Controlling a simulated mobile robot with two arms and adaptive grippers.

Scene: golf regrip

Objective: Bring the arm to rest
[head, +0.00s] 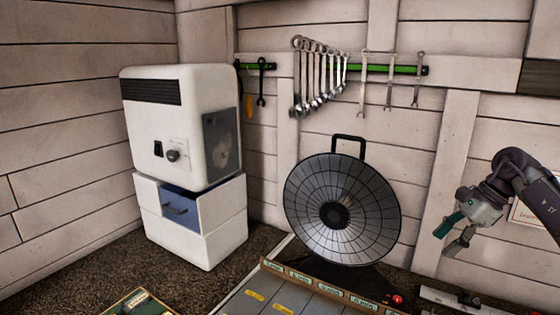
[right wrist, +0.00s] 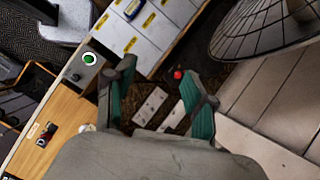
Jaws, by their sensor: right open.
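My right gripper (head: 455,232) is in the head view at the right, raised in front of the plank wall. It also shows in the right wrist view (right wrist: 158,95), where its two green-lined fingers stand apart with nothing held between them. The arm (head: 527,180) comes in from the right edge and is bent, with the fingers pointing left and down. My left gripper is in neither view.
A round dark grid dish (head: 370,220) stands left of the gripper. A white cabinet (head: 195,235) with a blue drawer stands farther left. Wrenches (head: 320,80) hang on the wall. A labelled grey tray (head: 290,290) lies below, with a red knob (head: 398,299) near it.

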